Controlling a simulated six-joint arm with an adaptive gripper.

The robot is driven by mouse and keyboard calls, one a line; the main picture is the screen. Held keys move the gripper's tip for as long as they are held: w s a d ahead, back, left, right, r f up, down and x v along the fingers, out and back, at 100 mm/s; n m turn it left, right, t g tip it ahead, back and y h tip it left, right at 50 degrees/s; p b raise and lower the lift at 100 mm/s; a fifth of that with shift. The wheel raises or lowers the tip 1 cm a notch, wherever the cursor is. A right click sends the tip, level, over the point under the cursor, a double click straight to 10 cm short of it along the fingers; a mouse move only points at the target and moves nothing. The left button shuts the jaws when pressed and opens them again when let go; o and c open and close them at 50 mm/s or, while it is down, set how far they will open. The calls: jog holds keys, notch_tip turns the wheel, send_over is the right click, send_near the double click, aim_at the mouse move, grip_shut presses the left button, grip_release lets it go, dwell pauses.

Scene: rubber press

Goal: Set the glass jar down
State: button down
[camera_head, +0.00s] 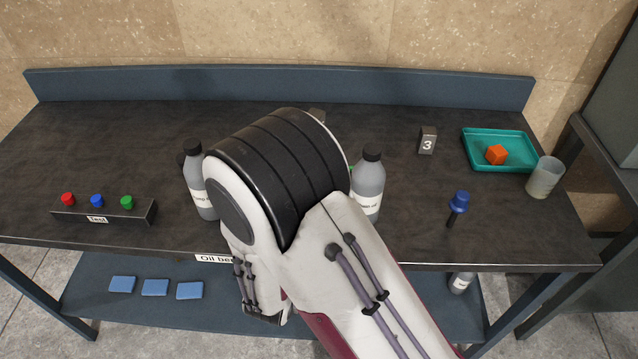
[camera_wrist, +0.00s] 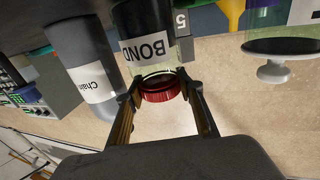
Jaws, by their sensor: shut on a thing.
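The glass jar (camera_wrist: 143,32) has a red lid and a white label reading BOND. It shows in the wrist view, which looks upside down. My gripper (camera_wrist: 159,84) is shut on the jar, one finger on each side at the red lid. The jar's base is near the top edge of the wrist view, and I cannot tell whether it touches the dark bench top. In the head view my own arm hides the gripper and the jar.
The dark bench top (camera_head: 400,222) carries two grey bottles (camera_head: 369,185) (camera_head: 201,182) beside my arm. A button box (camera_head: 140,212) is at left. A number 3 block (camera_head: 427,141), teal tray (camera_head: 510,164), beaker (camera_head: 544,178) and blue-topped tool (camera_head: 459,203) are at right.

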jog(key=shift+f, duration=0.1)
jog(key=c, duration=1.4)
grip_release()
jog(key=shift+o, duration=0.2)
jog(key=shift+s+a, duration=0.2)
jog(key=shift+s, duration=0.2)
jog(key=v, duration=1.1)
jog(key=shift+s, duration=0.1)
